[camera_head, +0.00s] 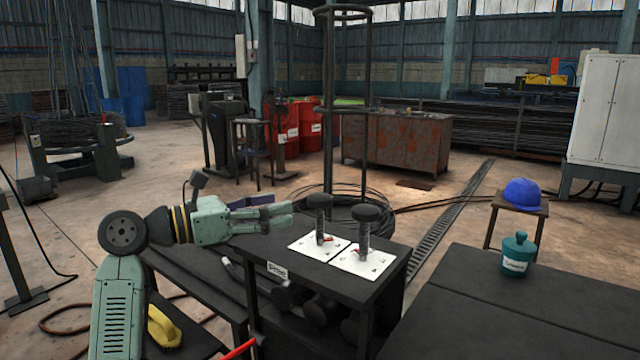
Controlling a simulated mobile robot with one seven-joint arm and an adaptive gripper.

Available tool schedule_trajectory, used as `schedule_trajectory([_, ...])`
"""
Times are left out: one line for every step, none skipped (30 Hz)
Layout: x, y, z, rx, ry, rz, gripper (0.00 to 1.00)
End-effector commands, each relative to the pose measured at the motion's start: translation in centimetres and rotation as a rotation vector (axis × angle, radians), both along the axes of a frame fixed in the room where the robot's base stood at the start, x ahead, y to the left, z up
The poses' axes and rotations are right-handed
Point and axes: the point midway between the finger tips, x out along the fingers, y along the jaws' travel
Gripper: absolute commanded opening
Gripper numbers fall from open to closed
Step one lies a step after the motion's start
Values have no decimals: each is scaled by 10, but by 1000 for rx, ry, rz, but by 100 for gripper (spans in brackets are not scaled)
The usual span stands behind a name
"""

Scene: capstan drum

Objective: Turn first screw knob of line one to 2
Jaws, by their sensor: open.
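Two screw knobs with dark round caps stand upright on a dark table (255,258). The left knob (319,202) rises from a white dial plate (305,246) with a red pointer. The right knob (366,212) rises from a second white dial plate (375,266), also with a red pointer. The marks on the plates are too small to read. My gripper (288,214) is open and empty. It lies level, just left of the left knob and near its cap height, with its fingers pointing right. It appears apart from the knob.
A small label (277,270) is on the table's front edge. A second dark table (500,300) at right holds a green bottle (516,256). A blue helmet (524,194) sits on a stool behind. A tall metal frame with coiled wire (345,190) stands behind the knobs.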

Motion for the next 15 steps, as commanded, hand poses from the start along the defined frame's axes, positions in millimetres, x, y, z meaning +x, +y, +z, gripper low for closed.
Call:
schedule_trajectory([3,-7,0,2,1,-3,60])
schedule_trajectory([5,-12,1,2,1,-4,60])
schedule_trajectory([8,-18,1,1,0,-5,60])
schedule_trajectory([11,-23,1,1,0,-5,60])
schedule_trajectory([14,-28,2,1,2,-4,60])
schedule_trajectory([17,-36,2,1,2,-5,60])
schedule_trajectory([20,-41,2,1,2,-5,60])
schedule_trajectory([23,-46,2,1,2,-4,60])
schedule_trajectory([27,-53,2,1,2,-4,60])
schedule_trajectory([29,-58,2,1,2,-4,60])
schedule_trajectory([32,-62,2,1,2,-3,60])
schedule_trajectory([35,-68,2,1,2,-2,60])
schedule_trajectory([37,-72,2,1,3,-3,60])
schedule_trajectory([39,-75,1,1,3,-3,60])
schedule_trajectory([41,-79,1,2,3,-1,60])
